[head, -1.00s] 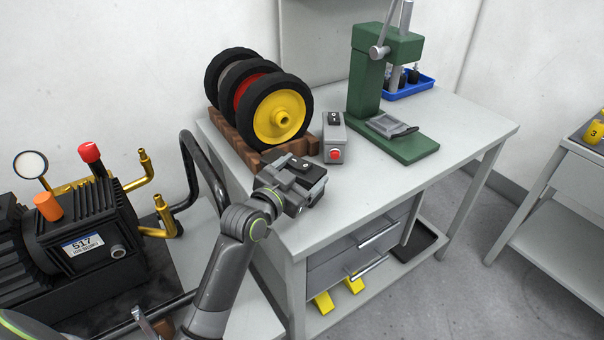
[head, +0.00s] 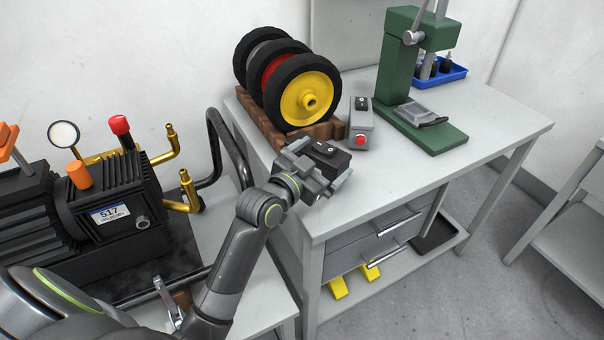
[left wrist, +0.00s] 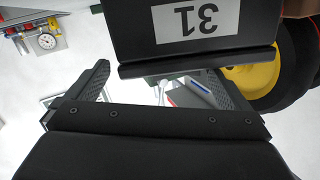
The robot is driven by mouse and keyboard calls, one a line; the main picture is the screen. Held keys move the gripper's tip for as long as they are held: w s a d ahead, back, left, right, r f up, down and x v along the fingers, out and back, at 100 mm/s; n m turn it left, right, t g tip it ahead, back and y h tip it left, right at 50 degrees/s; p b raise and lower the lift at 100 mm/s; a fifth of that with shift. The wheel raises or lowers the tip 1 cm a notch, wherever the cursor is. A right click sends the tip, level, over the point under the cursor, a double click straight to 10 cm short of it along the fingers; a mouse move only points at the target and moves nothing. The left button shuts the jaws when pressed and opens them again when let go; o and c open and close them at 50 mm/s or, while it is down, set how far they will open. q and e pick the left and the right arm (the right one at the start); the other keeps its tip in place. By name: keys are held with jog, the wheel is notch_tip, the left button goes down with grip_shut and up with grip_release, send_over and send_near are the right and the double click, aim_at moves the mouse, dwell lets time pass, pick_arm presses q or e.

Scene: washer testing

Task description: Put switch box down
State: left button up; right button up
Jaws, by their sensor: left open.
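In the left wrist view the box (left wrist: 195,45) shows a white label reading "31" upside down, just past the fingertips of the open gripper (left wrist: 158,75). The fingers hide its lower part in the head view, so I cannot tell whether they touch it. My right gripper is not in view.
A wooden rack (head: 272,128) of wheels, the front one yellow (head: 300,100), is behind the box. A grey control box (head: 360,125) with a red button and a green press (head: 397,65) stand farther along. A pump (head: 104,215) is left. The table's front right is clear.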

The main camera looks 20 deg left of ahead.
pick_arm(q)
jog(key=v, duration=1)
jog(key=shift+s, duration=0.1)
